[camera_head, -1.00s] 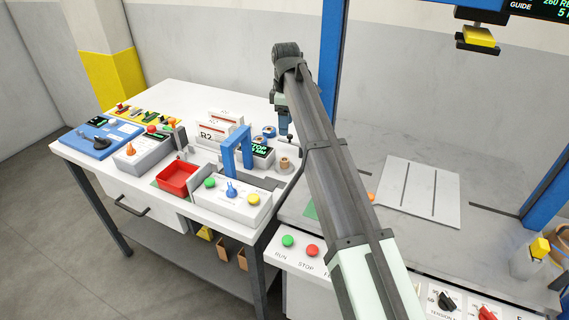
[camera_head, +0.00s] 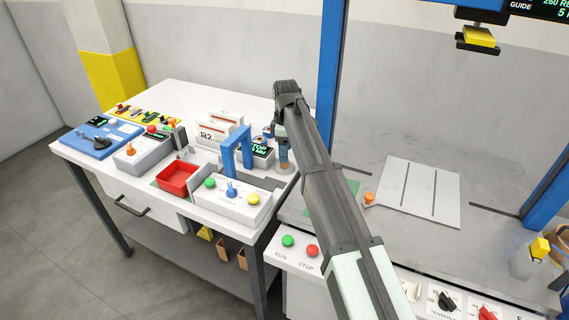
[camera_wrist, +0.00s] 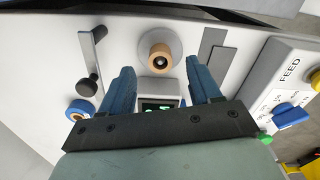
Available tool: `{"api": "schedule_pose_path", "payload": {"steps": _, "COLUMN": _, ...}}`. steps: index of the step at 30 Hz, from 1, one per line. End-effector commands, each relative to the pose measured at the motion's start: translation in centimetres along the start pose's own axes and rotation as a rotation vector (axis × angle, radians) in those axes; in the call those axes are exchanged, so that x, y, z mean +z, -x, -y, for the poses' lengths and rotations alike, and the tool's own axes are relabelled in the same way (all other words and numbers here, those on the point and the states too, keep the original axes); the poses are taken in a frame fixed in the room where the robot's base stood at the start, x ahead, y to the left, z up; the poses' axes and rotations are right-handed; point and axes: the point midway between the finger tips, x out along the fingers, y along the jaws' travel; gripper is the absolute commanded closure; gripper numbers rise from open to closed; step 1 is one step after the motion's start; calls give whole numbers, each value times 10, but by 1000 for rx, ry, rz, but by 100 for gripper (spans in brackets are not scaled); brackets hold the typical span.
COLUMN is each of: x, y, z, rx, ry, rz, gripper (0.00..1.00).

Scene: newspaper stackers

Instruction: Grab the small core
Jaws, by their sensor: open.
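The small core is a tan ring with a dark hole (camera_wrist: 160,60). It stands end-up on a round white base on the white table, in the upper middle of the wrist view. My gripper (camera_wrist: 160,72) is open, its two blue fingers apart on either side of the core's line and nothing held between them.
A small lit display (camera_wrist: 158,107) sits between the fingers in the wrist view. A black-knobbed lever (camera_wrist: 95,62) and a blue-rimmed roll (camera_wrist: 80,109) lie left. The FEED box (camera_wrist: 287,90) is right. A blue arch (camera_head: 238,150) stands close to my gripper.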

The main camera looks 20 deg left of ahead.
Motion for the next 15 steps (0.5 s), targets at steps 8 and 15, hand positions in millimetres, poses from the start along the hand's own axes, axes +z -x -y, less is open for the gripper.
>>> {"api": "schedule_pose_path", "payload": {"steps": 8, "x": 0, "y": -32, "z": 0, "rx": 0, "ry": 0, "rz": 0, "gripper": 37}}
{"api": "schedule_pose_path", "payload": {"steps": 15, "x": 0, "y": -34, "z": 0, "rx": 1, "ry": 0, "rz": 0, "gripper": 38}}
